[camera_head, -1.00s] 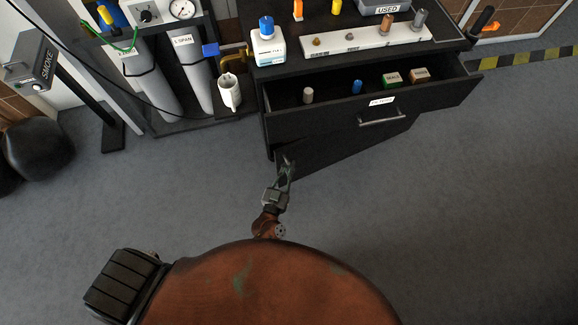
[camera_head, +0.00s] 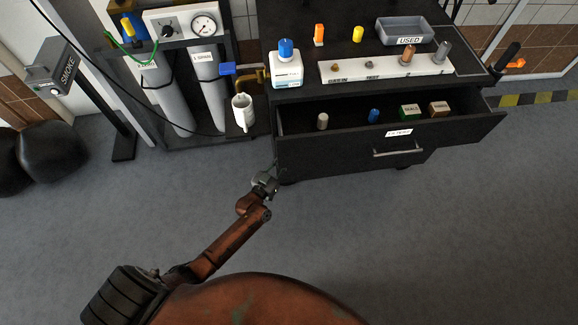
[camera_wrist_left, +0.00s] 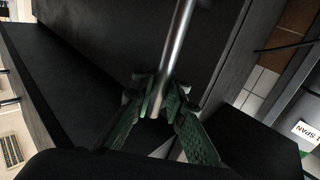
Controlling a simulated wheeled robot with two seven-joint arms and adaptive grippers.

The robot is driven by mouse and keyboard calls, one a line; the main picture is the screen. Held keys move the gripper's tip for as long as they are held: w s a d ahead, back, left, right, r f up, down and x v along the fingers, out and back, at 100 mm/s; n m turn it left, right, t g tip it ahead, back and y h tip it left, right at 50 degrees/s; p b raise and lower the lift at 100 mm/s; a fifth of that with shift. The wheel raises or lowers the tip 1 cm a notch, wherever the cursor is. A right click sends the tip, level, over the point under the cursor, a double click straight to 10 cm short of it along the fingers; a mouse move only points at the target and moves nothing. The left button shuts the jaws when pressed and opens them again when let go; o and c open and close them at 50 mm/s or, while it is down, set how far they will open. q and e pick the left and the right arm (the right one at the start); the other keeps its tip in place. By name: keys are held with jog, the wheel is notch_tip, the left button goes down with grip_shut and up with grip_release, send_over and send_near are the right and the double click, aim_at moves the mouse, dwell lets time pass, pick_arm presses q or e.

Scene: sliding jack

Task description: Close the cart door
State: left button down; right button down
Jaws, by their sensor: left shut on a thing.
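The black cart (camera_head: 300,98) stands at the top of the head view, its drawer (camera_head: 340,155) pulled out. The drawer hides most of the cart door below it, so I cannot tell whether the door is fully shut. My left gripper (camera_head: 271,172) is at the drawer's lower left corner, low beside the cart. In the left wrist view its green-padded fingers (camera_wrist_left: 165,95) are shut on a silver bar handle (camera_wrist_left: 180,50), which runs in front of a dark panel (camera_wrist_left: 110,25), seemingly the door. My right gripper is not in view.
Inside the drawer are a grey cylinder (camera_head: 322,121), a blue one (camera_head: 374,115) and two small boxes. A gas cylinder rack with a white mug (camera_head: 243,112) stands close on the left. A smoke unit (camera_head: 50,72) is farther left. The floor in front is clear.

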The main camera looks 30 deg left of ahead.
pick_arm(q)
jog(key=shift+w+a, duration=0.25)
jog(key=shift+a, duration=0.2)
jog(key=c, duration=2)
grip_release()
jog(key=shift+a, duration=0.2)
jog(key=shift+d, duration=0.1)
jog(key=shift+d, duration=0.1)
jog(key=s, duration=0.8)
jog(key=s+a, duration=0.1)
jog(key=s, duration=0.3)
jog(key=shift+a, duration=0.1)
